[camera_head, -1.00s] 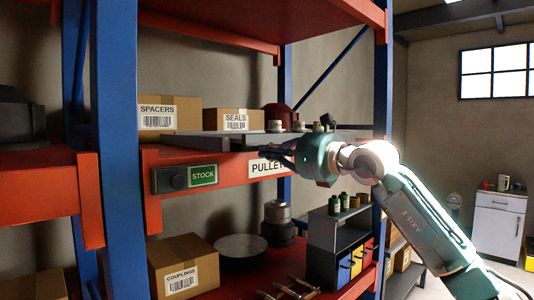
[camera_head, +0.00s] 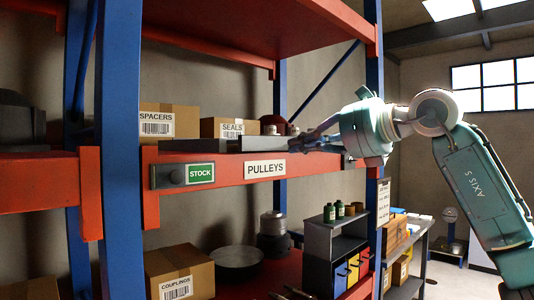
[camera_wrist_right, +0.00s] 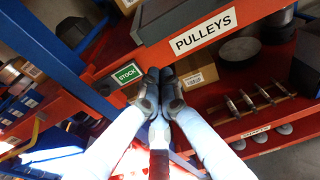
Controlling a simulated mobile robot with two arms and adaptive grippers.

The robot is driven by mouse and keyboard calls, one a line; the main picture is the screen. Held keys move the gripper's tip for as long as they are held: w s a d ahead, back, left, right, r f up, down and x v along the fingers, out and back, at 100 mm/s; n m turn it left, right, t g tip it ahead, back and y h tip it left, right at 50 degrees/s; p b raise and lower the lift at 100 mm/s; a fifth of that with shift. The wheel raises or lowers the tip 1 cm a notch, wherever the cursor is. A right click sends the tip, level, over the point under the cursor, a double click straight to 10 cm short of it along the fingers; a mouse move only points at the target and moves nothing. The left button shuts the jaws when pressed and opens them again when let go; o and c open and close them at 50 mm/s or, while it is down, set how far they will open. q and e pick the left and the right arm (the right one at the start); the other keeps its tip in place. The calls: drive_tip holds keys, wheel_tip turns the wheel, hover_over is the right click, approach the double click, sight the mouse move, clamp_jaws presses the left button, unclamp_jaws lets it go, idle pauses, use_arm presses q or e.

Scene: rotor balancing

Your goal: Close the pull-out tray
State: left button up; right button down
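The grey pull-out tray (camera_head: 262,144) lies on the red shelf above the white PULLEYS label. Its right part is hidden behind my right gripper, so I cannot tell how far it sticks out. Small metal parts show at its back, partly covered. My right gripper (camera_head: 302,141) reaches in from the right at tray height, in front of the tray. In the right wrist view the fingers (camera_wrist_right: 160,76) lie together with nothing seen between them, beside the green STOCK label and below the grey tray edge (camera_wrist_right: 172,22). I cannot tell whether they touch the tray. My left gripper is not in view.
A SPACERS box (camera_head: 157,124) and a SEALS box (camera_head: 230,127) stand behind the tray. A blue rack post (camera_head: 119,150) rises at left. The lower shelf holds a COUPLINGS box (camera_head: 180,271), a dark bowl (camera_head: 236,258) and a dark bin unit (camera_head: 321,240).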

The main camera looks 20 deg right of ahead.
use_arm(q)
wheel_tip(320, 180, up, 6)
drive_tip(key=p, duration=0.6)
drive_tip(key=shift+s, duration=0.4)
use_arm(e)
drive_tip(key=w+a+f+g, duration=0.1)
drive_tip(key=w+a, duration=0.5)
drive_tip(key=w, duration=0.5)
drive_tip(key=shift+w+f+h, duration=0.25)
drive_tip(key=shift+f+h, duration=0.05)
drive_tip(key=shift+f, duration=0.1)
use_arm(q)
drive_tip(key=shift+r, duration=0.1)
use_arm(e)
drive_tip(key=shift+a, duration=0.1)
